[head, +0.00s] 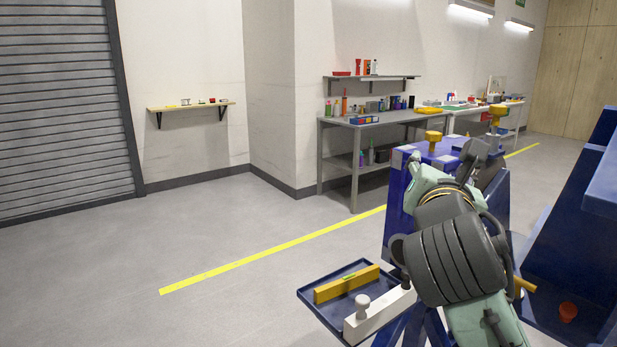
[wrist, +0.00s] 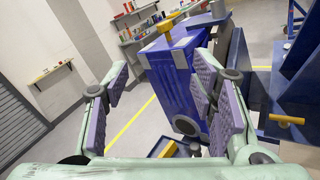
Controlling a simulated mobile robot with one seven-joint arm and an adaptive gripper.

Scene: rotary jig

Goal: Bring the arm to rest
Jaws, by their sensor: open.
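My arm fills the right of the head view, in pale green and dark grey, and its end partly covers the blue jig (head: 398,205). My gripper (wrist: 158,88) is open in the wrist view, its purple-padded fingers wide apart with nothing held between them. The blue jig's post (wrist: 172,95) stands beyond the fingers, with a yellow knob (wrist: 166,27) on top. In the head view I cannot make out the fingertips clearly against the jig.
A blue tray (head: 318,292) with a yellow level (head: 346,284) juts out at the jig's lower left. Blue structure (head: 570,240) stands close on the right. A grey workbench (head: 340,123) is behind. The floor at left is clear, crossed by a yellow line (head: 270,250).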

